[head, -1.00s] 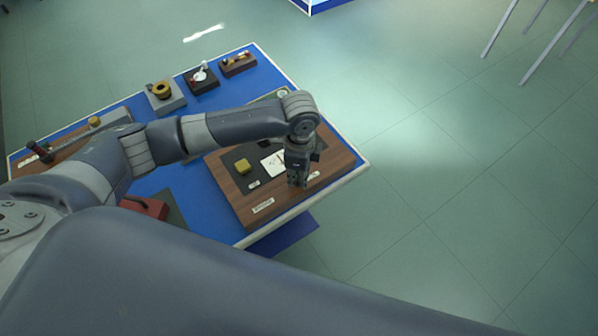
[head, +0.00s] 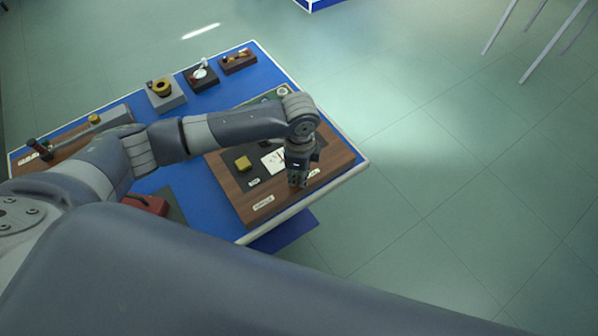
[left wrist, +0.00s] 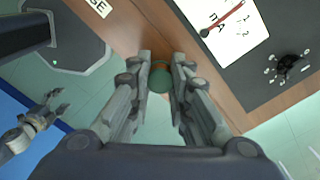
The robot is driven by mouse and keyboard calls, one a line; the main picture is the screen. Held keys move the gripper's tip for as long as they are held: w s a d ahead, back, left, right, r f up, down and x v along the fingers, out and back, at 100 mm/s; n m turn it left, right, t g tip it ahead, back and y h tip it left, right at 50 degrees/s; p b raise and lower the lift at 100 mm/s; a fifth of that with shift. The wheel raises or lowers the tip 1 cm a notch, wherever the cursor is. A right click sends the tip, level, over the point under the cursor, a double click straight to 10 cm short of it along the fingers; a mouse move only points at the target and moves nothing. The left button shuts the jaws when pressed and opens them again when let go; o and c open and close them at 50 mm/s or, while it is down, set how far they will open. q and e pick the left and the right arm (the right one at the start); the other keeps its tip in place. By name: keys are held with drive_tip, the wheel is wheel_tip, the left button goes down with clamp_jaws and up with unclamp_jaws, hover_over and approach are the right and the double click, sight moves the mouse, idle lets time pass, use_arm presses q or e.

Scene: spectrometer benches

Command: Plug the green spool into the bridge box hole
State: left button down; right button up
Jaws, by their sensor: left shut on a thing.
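The bridge box (head: 240,190) is a wooden box with a dark panel, a white meter and a yellow block, on the blue bench. The box's wooden top also shows in the left wrist view (left wrist: 135,38). My left gripper (head: 298,186) points down over its right front part. In the left wrist view my left gripper (left wrist: 160,90) is shut on the green spool (left wrist: 160,80), which shows an orange band. The hole is not visible, and I cannot tell whether the spool touches the box. My right gripper (left wrist: 48,112) shows small at the lower left, fingers apart.
Along the bench's back stand a grey block with a yellow spool (head: 165,96), a dark box with a white dial (head: 201,77) and a brown box (head: 238,62). A red object (head: 147,205) lies near my left arm. The bench edge is close to the bridge box; open floor lies beyond.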

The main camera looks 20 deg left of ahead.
use_arm(q)
drive_tip(key=shift+f, duration=0.45)
drive_tip(key=c, duration=1.5)
unclamp_jaws()
drive_tip(key=shift+o, duration=0.4)
drive_tip(key=o, duration=0.5)
drive_tip(key=shift+c, duration=0.2)
drive_tip(key=shift+r, duration=0.25)
wheel_tip(320, 180, up, 12)
drive_tip(key=shift+f, duration=0.25)
